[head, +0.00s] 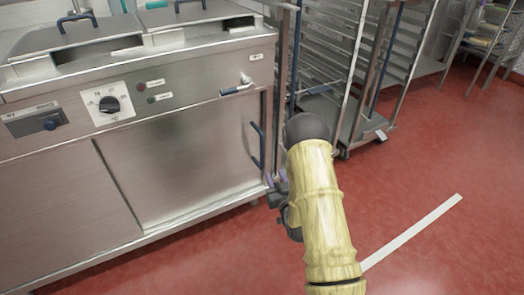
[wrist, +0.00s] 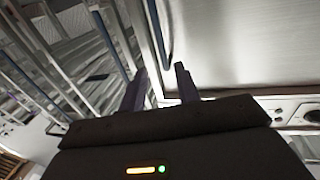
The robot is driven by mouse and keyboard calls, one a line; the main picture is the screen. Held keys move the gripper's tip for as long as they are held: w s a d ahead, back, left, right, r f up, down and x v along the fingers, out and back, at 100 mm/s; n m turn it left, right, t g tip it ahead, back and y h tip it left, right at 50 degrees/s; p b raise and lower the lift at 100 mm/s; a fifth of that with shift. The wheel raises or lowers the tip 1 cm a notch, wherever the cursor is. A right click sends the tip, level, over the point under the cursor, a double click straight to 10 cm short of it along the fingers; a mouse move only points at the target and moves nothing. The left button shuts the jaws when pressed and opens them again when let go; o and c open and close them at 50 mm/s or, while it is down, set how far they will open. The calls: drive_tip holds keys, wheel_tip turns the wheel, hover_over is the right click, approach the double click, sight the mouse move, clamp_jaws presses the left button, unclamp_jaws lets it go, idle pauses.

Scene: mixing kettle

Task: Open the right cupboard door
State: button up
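The right cupboard door (head: 185,160) is a plain steel panel low on the kettle unit, and it looks shut. Its dark blue vertical handle (head: 257,146) is near the door's right edge. My gripper (head: 275,181) is just below and right of the handle, at the door's right edge. In the wrist view my gripper (wrist: 161,72) shows two separated purple fingers. The handle (wrist: 158,32) runs down toward the gap between the fingertips there. I cannot tell whether its lower end lies between them. The door (wrist: 235,45) fills the right of that view.
A wheeled rack (head: 335,75) stands right of the unit, close to my arm. A blue-gripped tap (head: 237,87) sticks out above the door. The control panel has a black knob (head: 109,104). The red floor (head: 430,160) is open at the right.

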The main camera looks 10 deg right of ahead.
sight(262, 150)
drive_tip(key=w+b, duration=0.1)
drive_tip(key=w, duration=0.4)
drive_tip(key=w+a+b, duration=0.1)
drive_tip(key=w+b, duration=0.1)
drive_tip(key=w, duration=0.3)
drive_tip(key=w+a+b, duration=0.1)
drive_tip(key=w+b, duration=0.1)
drive_tip(key=w, duration=0.3)
drive_tip(key=shift+w, duration=0.2)
drive_tip(key=shift+d, duration=0.1)
clamp_jaws()
